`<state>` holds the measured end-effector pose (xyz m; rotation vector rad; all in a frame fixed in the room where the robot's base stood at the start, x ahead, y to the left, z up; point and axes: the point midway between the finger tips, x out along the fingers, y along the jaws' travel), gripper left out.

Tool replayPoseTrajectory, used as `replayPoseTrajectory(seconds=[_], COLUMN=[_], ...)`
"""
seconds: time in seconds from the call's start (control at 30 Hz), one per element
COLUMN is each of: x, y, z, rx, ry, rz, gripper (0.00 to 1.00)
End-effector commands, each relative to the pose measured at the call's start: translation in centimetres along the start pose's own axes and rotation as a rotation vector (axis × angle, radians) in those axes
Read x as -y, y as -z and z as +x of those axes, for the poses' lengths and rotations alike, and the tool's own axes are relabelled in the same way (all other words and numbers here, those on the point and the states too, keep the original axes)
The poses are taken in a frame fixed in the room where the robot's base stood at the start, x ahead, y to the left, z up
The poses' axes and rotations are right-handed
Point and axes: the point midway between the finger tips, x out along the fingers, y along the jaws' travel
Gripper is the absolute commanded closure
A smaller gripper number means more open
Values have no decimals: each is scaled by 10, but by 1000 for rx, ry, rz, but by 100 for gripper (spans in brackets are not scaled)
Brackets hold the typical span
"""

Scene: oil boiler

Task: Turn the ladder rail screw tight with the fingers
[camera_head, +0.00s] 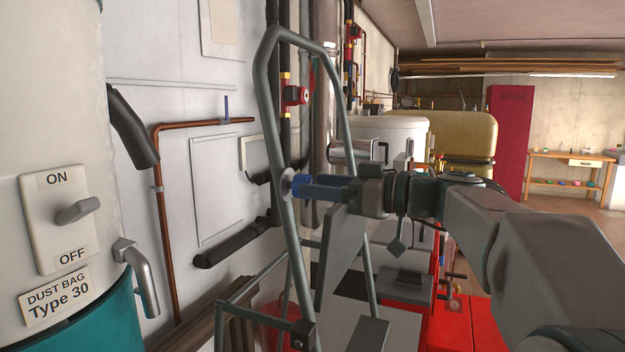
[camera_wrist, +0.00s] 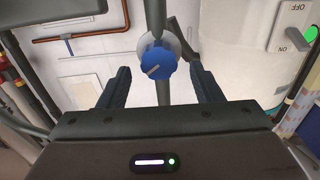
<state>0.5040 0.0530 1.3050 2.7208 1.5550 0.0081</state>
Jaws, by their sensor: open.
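The ladder rail screw (camera_wrist: 156,64) is a blue round knob with a pale line on its face, set on the grey ladder rail (camera_wrist: 155,18). In the wrist view it shows in the gap between the two dark blue fingers of my gripper (camera_wrist: 160,75), which are open with clear space on both sides. In the head view my gripper (camera_head: 312,186) points left at the ladder's left rail (camera_head: 279,140), close to a round grey plate (camera_head: 287,182) on it. The fingers largely hide the screw there, and I cannot tell whether they reach around it.
A white and teal dust collector (camera_head: 80,145) with an ON/OFF switch (camera_head: 68,211) stands at the left. A copper pipe (camera_head: 160,220) and black pipe pieces are on the wall behind the ladder. Red equipment (camera_head: 470,325) stands below my arm.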

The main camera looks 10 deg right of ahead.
Motion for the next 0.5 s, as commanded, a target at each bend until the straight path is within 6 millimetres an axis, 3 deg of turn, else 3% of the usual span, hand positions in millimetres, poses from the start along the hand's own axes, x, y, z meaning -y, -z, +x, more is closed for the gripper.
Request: replayPoseTrajectory(seconds=[0.2,0.5], x=[0,0], y=[0,-1], z=[20,23], rx=[1,1], ry=[0,-1], rz=[2,1], gripper=[41,41])
